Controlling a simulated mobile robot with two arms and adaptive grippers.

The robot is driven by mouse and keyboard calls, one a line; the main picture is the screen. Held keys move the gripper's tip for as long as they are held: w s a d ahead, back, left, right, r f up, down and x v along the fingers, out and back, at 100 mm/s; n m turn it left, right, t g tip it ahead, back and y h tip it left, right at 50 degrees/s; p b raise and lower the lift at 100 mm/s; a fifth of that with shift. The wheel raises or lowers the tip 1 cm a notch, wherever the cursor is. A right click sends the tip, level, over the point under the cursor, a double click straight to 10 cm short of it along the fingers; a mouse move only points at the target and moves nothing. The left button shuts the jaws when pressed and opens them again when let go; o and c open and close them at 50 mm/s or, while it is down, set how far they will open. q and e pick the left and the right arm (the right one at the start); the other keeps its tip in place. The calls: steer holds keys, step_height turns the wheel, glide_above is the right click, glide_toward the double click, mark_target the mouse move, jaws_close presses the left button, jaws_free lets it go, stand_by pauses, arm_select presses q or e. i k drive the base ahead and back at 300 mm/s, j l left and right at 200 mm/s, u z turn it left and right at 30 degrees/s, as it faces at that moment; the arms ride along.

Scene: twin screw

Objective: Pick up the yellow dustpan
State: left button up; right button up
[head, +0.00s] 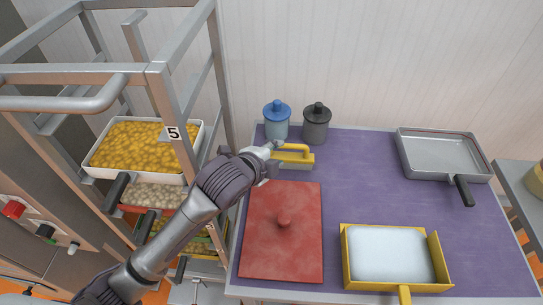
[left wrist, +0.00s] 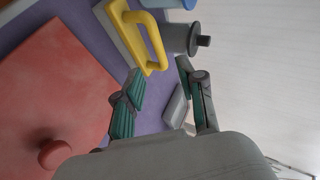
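The yellow dustpan (head: 400,288) lies at the front right of the purple table in the head view. It has a pale blue-white inside and a short yellow handle at the front edge. My left gripper (head: 277,154) is at the table's back left, far from the dustpan, beside a grey block with a yellow handle (head: 294,148). In the left wrist view its two fingers (left wrist: 160,72) are apart, with the yellow handle (left wrist: 157,42) just beyond them. I cannot tell whether they touch it. The dustpan is not visible in the left wrist view. My right gripper is out of view.
A red lid-like board with a knob (head: 263,245) lies left of the dustpan. A blue-lidded jar (head: 276,122) and a black-lidded jar (head: 316,125) stand at the back. A grey pan (head: 440,155) lies back right. A metal rack (head: 160,100) stands left. The table's middle is clear.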

mark_target(403, 260)
steer(key=z, duration=1.2)
